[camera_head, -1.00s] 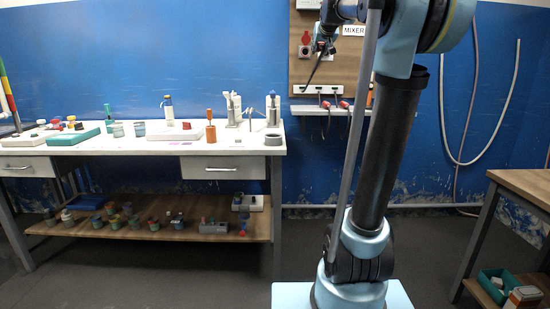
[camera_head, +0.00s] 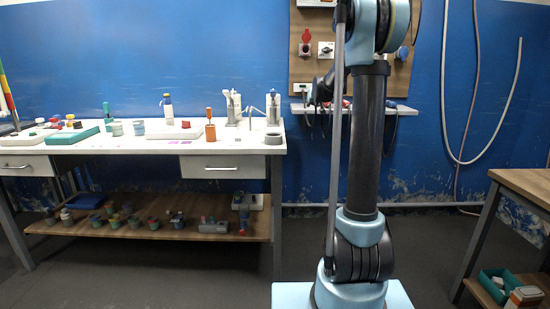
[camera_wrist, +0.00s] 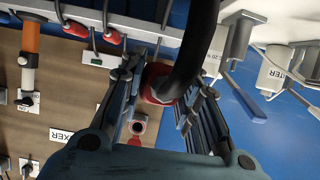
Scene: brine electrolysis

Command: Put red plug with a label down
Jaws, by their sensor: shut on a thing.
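My gripper (camera_wrist: 165,85) is shut on a red plug (camera_wrist: 154,92) with a thick black cable in the wrist view. The cable crosses in front of the plug and hides part of it; I cannot read a label on it. In the head view my gripper (camera_head: 313,95) is small and dark, close to the white wall rack (camera_head: 395,108) under the wooden board. Other red plugs (camera_wrist: 75,28) hang in the rack, which runs along the top of the wrist view. I cannot tell whether the held plug touches the rack.
My arm covers part of the board and rack. A white workbench (camera_head: 235,148) with lab items stands left. A wooden table (camera_head: 525,185) stands right. Hoses hang on the blue wall.

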